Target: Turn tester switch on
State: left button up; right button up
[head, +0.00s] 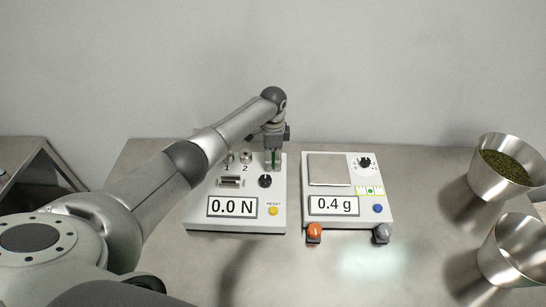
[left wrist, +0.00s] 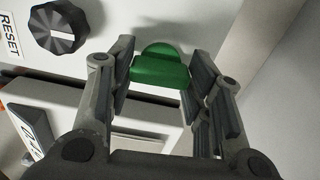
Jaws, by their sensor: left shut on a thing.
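The tester (head: 246,222) is a white box with a display reading 0.0 N, a black knob (head: 265,181) and a yellow RESET button (head: 273,211). My left gripper (head: 273,164) is at the tester's back right corner, pointing down. In the left wrist view the green switch (left wrist: 161,66) sits between the two fingers of my left gripper (left wrist: 165,78), which are shut on it. In the head view only a thin green strip of the switch shows between the fingers. The black knob also shows in the left wrist view (left wrist: 57,27). My right gripper is not in view.
A scale (head: 347,190) reading 0.4 g stands just right of the tester, with orange and grey pieces (head: 314,232) at its front. Two metal bowls (head: 490,185) stand at the far right, one holding green leaves. The front middle of the table is clear.

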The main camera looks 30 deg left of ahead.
aim_at(273, 157)
pick_arm(q)
jog(key=shift+m, duration=0.4)
jog(key=shift+w+r, duration=0.1)
jog(key=o, duration=1)
notch_tip(273, 157, up, 12)
jog(key=shift+f, duration=0.1)
dwell(0.4)
